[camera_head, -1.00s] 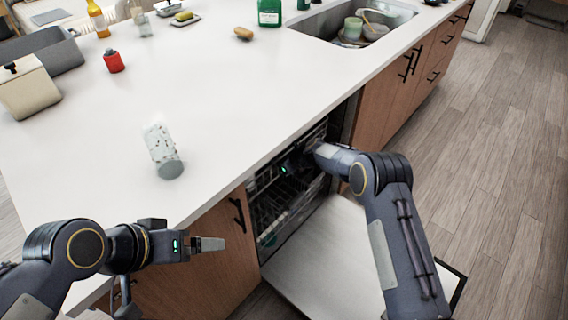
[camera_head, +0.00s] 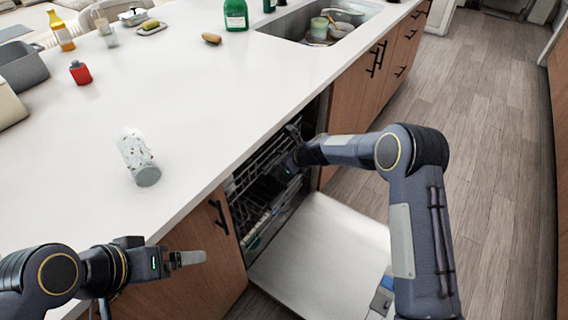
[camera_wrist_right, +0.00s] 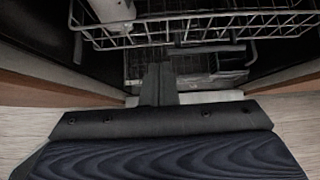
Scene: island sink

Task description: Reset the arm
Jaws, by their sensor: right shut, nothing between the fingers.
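My right arm reaches from the lower right to the open dishwasher (camera_head: 262,212). My right gripper (camera_head: 268,188) is at the dishwasher's opening, dark against the racks and partly hard to make out. In the right wrist view its fingers (camera_wrist_right: 158,84) are shut together with nothing between them, pointing toward the wire racks (camera_wrist_right: 200,25). My left gripper (camera_head: 188,258) is in front of the wooden cabinet door, below the counter edge. It is seen side-on, so its opening does not show. Nothing is visible in it.
The lowered dishwasher door (camera_head: 320,265) lies under my right arm. On the white counter (camera_head: 190,90) stand a patterned cylinder (camera_head: 137,160), a red jar (camera_head: 80,73) and a green bottle (camera_head: 236,15). The sink (camera_head: 290,22) holds dishes. Open floor (camera_head: 480,140) lies to the right.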

